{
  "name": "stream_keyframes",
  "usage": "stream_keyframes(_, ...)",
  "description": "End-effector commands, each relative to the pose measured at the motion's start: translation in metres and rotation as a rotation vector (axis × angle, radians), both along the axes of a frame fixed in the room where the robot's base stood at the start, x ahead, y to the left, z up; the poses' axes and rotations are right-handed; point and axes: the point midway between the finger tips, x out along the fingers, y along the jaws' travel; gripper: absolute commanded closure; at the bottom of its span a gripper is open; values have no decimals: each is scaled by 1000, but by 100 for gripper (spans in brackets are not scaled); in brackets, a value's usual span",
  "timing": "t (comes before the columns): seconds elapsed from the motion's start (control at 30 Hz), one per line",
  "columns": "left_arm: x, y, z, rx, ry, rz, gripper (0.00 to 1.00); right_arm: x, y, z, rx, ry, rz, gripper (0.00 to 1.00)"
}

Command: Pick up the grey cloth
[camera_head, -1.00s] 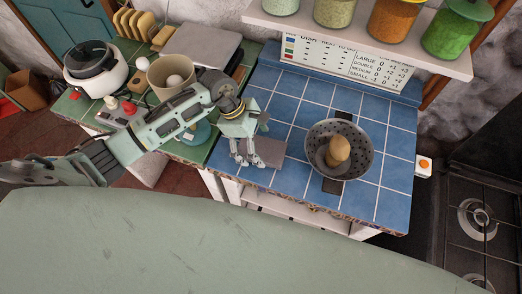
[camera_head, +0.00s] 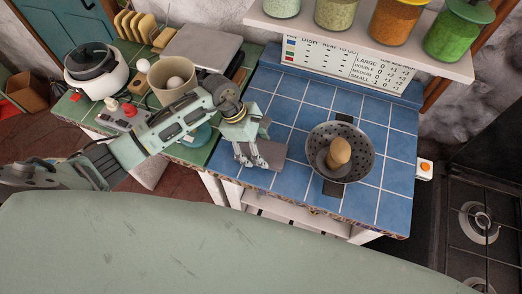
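The grey cloth (camera_head: 273,154) lies flat as a small square on the left part of the blue tiled counter (camera_head: 302,185). My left gripper (camera_head: 252,164) points down over the cloth's left part and hides some of it. Its two fingers stand apart, with nothing visibly held between them. I cannot tell whether the fingertips touch the cloth. My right gripper is not in view.
Spice jars line a shelf (camera_head: 350,48) above. The green counter (camera_head: 195,150) at left holds a beige pot (camera_head: 172,88) and a rice cooker (camera_head: 92,65).

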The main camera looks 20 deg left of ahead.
Motion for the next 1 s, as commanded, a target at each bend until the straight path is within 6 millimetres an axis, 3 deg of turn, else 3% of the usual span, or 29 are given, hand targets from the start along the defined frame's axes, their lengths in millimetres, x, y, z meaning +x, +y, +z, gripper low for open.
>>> stream_keyframes(0.27, 1, 0, 6, -1, -4, 0, 61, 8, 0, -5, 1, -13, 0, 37)
stream_keyframes(0.47, 2, 0, 33, 0, -10, -3, 61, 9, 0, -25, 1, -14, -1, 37)
stream_keyframes(1.0, -88, -49, 99, -2, -4, -5, 61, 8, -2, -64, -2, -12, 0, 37)
